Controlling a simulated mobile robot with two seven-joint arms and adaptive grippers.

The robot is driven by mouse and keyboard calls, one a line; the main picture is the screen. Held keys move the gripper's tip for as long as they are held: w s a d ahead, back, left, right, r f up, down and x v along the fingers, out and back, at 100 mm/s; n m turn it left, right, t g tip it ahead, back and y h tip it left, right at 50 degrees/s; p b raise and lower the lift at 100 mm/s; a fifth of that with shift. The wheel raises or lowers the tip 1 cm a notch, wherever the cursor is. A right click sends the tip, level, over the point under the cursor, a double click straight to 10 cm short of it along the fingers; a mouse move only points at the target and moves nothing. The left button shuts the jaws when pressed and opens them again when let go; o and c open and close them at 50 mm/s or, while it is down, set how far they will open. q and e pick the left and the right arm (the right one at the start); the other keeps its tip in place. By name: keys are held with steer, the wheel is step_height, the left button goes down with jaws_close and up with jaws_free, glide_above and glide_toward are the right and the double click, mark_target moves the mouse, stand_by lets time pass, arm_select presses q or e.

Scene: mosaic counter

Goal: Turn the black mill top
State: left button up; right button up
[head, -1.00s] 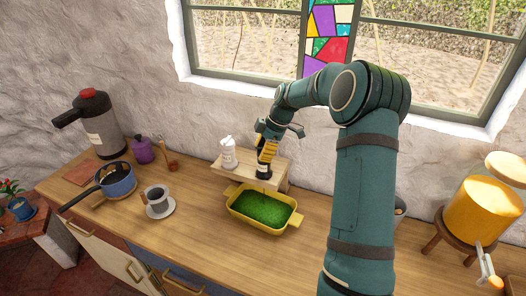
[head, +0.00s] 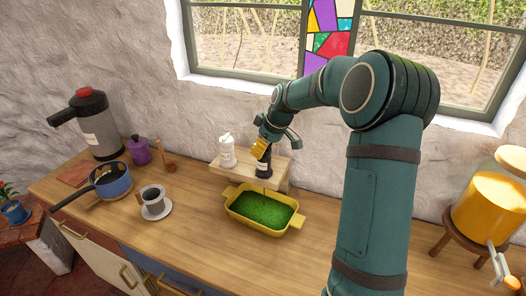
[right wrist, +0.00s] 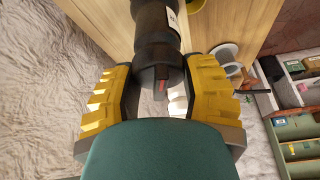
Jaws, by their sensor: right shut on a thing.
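The black mill (head: 264,168) stands upright on the small wooden riser at the back of the counter, to the right of a white mill (head: 227,152). My right gripper (head: 261,150) is at the black mill's top, with its yellow fingers shut on it. In the right wrist view the dark body of the black mill (right wrist: 156,35) runs up between the two yellow fingers of my right gripper (right wrist: 160,88). The gripper hides much of the mill top in the head view. My left gripper is not in view.
A yellow dish (head: 237,216) with green filling stands in front of the wooden riser (head: 281,173). A cup on a saucer (head: 156,212), a blue pan (head: 113,185) and a purple pot (head: 139,151) stand to the left. The counter's front middle is clear.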

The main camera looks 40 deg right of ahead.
steer(key=m+h, duration=0.1)
steer(key=m, duration=0.1)
steer(key=shift+m, duration=0.4)
steer(key=m+h+p, duration=0.1)
steer(key=m+h, duration=0.1)
steer(key=m, duration=0.3)
steer(key=m+h, duration=0.1)
steer(key=m, duration=0.2)
steer(key=shift+d+g+p, duration=0.1)
steer(key=shift+g+p, duration=0.2)
steer(key=shift+m+g+h, duration=0.5)
steer(key=shift+m, duration=0.9)
steer(key=shift+d, duration=0.1)
steer(key=o, duration=1.2)
steer(key=shift+r, duration=0.1)
